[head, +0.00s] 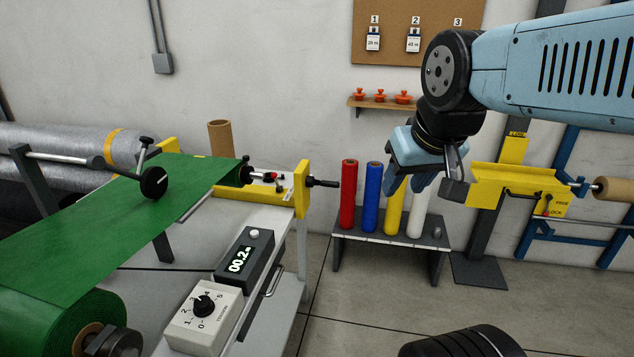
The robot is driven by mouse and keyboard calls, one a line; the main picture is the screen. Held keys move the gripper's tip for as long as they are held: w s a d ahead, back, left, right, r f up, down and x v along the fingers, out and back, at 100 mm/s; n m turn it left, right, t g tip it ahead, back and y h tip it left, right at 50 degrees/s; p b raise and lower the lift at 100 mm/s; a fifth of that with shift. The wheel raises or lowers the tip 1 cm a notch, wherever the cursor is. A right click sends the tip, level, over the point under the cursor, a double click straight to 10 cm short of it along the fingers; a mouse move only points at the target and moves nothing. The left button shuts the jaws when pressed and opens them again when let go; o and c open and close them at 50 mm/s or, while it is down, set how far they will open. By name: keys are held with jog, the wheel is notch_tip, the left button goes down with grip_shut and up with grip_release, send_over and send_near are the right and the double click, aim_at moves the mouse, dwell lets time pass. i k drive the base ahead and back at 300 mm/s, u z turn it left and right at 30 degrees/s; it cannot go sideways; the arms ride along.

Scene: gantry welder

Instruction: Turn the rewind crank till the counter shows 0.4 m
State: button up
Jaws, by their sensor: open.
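The counter (239,260) is a dark box on the grey table, and its lit display reads about 00.2. A black handle (325,183) sticks out to the right from the yellow end frame of the winding table; it looks like the rewind crank, though its arm is hard to make out from here. My gripper (406,184) is light blue and open, pointing down, with nothing seen between its fingers. It hangs right of the handle and apart from it, in front of the coloured rolls.
Green sheet (95,225) runs from the front roll to the table's far end. A tension dial (203,306) sits before the counter. Red, blue, yellow and white rolls stand on a low rack (385,242). A yellow lock bracket (515,187) is at right. Floor between table and rack is clear.

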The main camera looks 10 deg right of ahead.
aim_at(310, 181)
jog(key=i, duration=0.95)
jog(key=z, duration=0.05)
